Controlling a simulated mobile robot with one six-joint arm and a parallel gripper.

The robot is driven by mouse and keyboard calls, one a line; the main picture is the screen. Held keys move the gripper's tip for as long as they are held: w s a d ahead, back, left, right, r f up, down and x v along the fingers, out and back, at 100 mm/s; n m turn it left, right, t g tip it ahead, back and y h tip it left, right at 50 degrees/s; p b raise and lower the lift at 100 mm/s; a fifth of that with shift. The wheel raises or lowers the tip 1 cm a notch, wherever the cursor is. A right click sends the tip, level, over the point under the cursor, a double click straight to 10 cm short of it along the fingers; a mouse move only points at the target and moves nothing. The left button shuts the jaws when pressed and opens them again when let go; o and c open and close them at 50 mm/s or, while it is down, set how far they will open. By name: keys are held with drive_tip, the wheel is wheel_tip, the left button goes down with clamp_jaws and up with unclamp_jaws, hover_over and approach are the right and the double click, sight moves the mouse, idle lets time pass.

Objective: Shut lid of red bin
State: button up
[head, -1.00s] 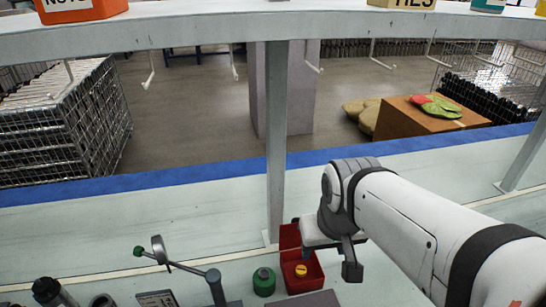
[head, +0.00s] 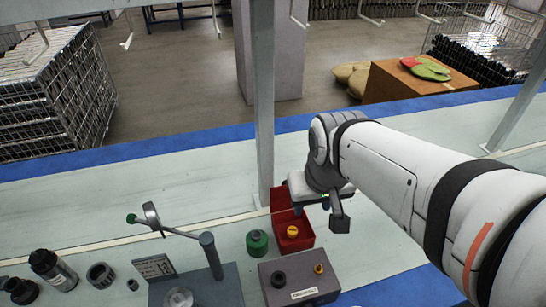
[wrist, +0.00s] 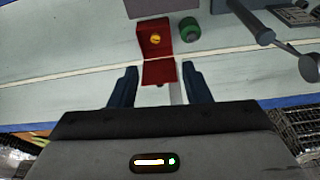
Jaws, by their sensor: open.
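The red bin (head: 305,243) stands on the pale bench in the head view, with a yellow piece (head: 292,231) inside. Its red lid (head: 282,198) is open, swung back on the far side of the bin.
A green cylinder (head: 257,242) stands just left of the bin. A grey box (head: 300,291) with small fittings is in front. A lever fixture (head: 211,257) stands to the left. A vertical post (head: 264,120) rises behind the lid.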

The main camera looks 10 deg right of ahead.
drive_tip(key=shift+n+t, duration=0.3)
drive_tip(key=shift+t, duration=0.1)
drive_tip(key=w+f, duration=0.1)
drive_tip(key=w, duration=0.4)
drive_tip(key=w+f, duration=0.1)
drive_tip(key=w, duration=0.4)
drive_tip(key=w+f+b, duration=0.1)
drive_tip(key=w+f, duration=0.1)
drive_tip(key=w, duration=0.4)
drive_tip(key=shift+d, duration=0.15)
drive_tip(key=c, duration=0.7)
drive_tip(key=shift+t, duration=0.5)
drive_tip(key=w+f, duration=0.3)
drive_tip(key=w, duration=0.1)
drive_tip(key=w+d+f, duration=0.1)
drive_tip(key=w+f, duration=0.2)
drive_tip(key=w, duration=0.2)
drive_tip(key=w+f+b, duration=0.1)
drive_tip(key=w+f, duration=0.1)
drive_tip(key=w, duration=0.2)
drive_tip(key=shift+w+d+f, duration=0.15)
drive_tip(key=shift+w+f, duration=0.05)
drive_tip(key=shift+f, duration=0.2)
clamp_jaws()
wheel_tip(320, 180, down, 10)
drive_tip(key=b, duration=0.4)
drive_tip(key=shift+r+b, duration=0.25)
drive_tip(key=shift+b, duration=0.15)
drive_tip(key=shift+d+f, duration=0.1)
drive_tip(key=shift+d, duration=0.05)
